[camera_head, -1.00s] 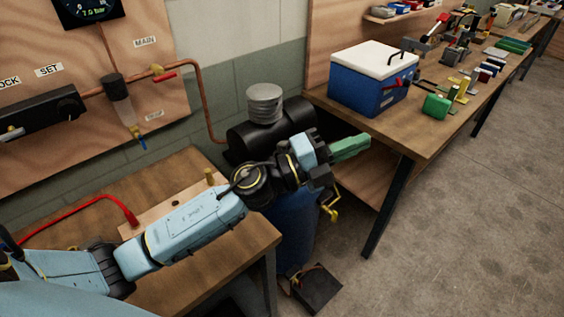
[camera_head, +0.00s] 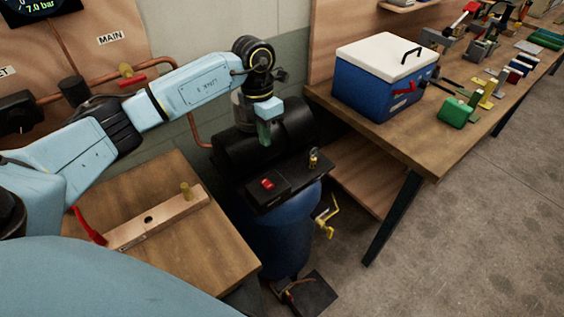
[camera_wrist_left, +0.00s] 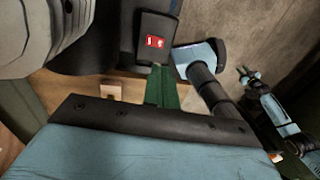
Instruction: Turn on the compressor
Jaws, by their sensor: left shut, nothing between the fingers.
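The compressor has a blue tank (camera_head: 280,232) with a black motor housing (camera_head: 232,155) on top. A red switch (camera_head: 268,184) sits on a black box at the compressor's front. In the left wrist view the red switch (camera_wrist_left: 155,42) shows just beyond the fingertips. My left gripper (camera_head: 264,134) points down above and behind the switch, in front of the motor housing. Its green fingers (camera_wrist_left: 162,88) are shut and empty, apart from the switch. What seems to be my right gripper (camera_wrist_left: 244,74) shows small at the right of the left wrist view; its opening is unclear.
A wooden table (camera_head: 200,240) with a drilled wooden block (camera_head: 155,218) stands left of the compressor. A workbench (camera_head: 400,150) with a blue cooler (camera_head: 380,80) stands at right. A yellow valve (camera_head: 325,215) sticks out from the tank. Copper pipe runs along the wall panel.

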